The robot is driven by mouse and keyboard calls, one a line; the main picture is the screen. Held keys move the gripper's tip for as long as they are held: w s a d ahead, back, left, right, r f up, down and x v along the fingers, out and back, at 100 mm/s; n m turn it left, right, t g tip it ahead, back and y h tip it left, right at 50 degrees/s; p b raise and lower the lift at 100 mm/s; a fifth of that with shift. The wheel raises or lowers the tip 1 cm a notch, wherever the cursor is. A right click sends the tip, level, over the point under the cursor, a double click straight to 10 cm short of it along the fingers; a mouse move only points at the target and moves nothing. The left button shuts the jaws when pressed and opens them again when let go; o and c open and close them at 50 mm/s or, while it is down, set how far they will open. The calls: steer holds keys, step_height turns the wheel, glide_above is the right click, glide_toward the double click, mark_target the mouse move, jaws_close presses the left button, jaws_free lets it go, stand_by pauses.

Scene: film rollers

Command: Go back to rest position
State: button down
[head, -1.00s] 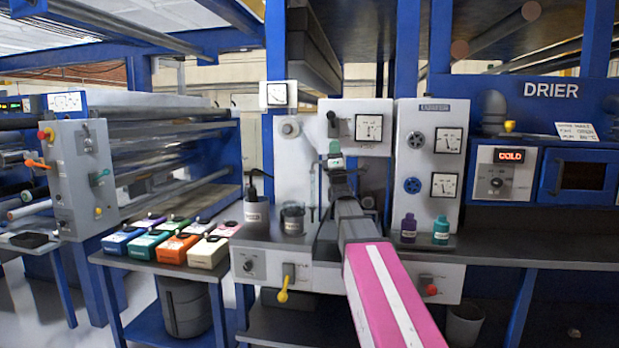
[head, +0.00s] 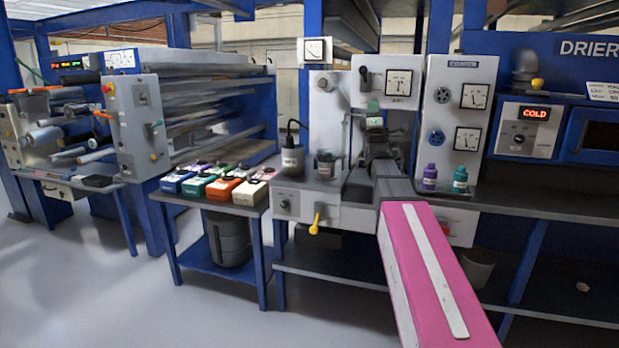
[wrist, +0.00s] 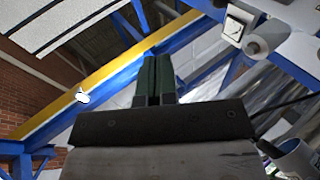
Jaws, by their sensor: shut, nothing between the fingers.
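My gripper shows in the wrist view (wrist: 154,80) with its two dark green fingers together and nothing between them. In the head view my gripper (head: 374,112) is at the end of my arm, in front of the coater's grey panels. My arm reaches forward from the lower right, its pink and white link nearest the head camera. The wrist camera looks upward past the fingers to the roof and a blue and yellow beam (wrist: 100,85).
Coloured boxes (head: 218,187) sit on a side table left of the coater. A purple bottle (head: 430,177) and a teal bottle (head: 460,180) stand on the ledge right of my arm. The drier (head: 527,130) is at the right. Open floor (head: 120,300) lies front left.

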step_height(320, 180, down, 39)
steer(key=s+a+m+g, duration=0.1)
steer(key=s+m+g, duration=0.1)
steer(key=m+g, duration=1.2)
steer(key=s+a+f+m+g, duration=0.2)
steer(key=s+f+m+g, duration=0.5)
steer(key=s+f+g, duration=0.8)
steer(key=s+f, duration=0.6)
steer(key=s, duration=0.4)
steer(key=shift+f+h, duration=0.25)
steer(key=shift+h, duration=0.05)
steer(key=shift+s, duration=0.1)
